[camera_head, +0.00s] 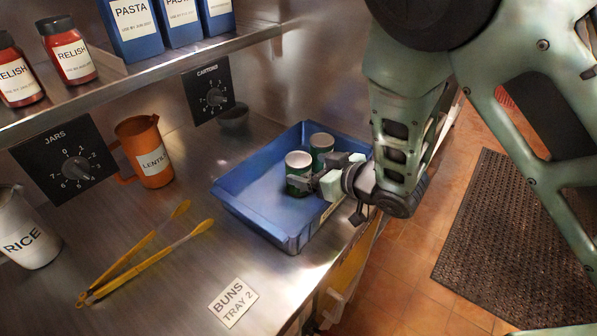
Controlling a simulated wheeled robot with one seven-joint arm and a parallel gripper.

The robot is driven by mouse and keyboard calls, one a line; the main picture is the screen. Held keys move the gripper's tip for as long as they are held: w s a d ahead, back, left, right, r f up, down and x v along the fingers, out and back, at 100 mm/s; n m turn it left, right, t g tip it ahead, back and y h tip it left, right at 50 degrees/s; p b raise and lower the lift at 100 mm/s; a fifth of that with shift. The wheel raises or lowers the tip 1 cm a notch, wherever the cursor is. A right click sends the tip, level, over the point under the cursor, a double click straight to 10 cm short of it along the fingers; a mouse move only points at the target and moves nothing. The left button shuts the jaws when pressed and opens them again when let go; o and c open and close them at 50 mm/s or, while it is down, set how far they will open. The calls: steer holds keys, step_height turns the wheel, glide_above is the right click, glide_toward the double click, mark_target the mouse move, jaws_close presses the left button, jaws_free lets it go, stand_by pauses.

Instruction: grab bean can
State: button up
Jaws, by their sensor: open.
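Two green cans with pale tops stand upright in a blue tray (244,207) on the metal counter. The nearer can (298,170) is at the tray's middle, and the farther can (321,146) stands behind it to the right. Their labels are too small to read, so I cannot tell which holds beans. My gripper (313,181) reaches into the tray from the right, open, with its fingertips at the right side of the nearer can. I cannot tell whether they touch it. The gripper hides part of the tray's right side.
Yellow tongs (140,262), an orange LENTIL jug (146,153), a white RICE container (24,232) and a small dark bowl (233,117) stand or lie left of and behind the tray. A shelf (140,70) with relish jars and pasta boxes overhangs the counter. A BUNS TRAY 2 label (233,302) lies in front.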

mark_target(299, 163)
steer(key=shift+w+p+x, duration=0.2)
steer(key=shift+p+x, duration=0.95)
steer(key=shift+x, duration=1.5)
steer(key=shift+d, duration=0.2)
steer(key=shift+c, duration=0.2)
steer(key=c, duration=1)
steer(key=shift+r, duration=0.1)
steer(key=shift+c, duration=1.1)
steer(key=shift+r, duration=0.15)
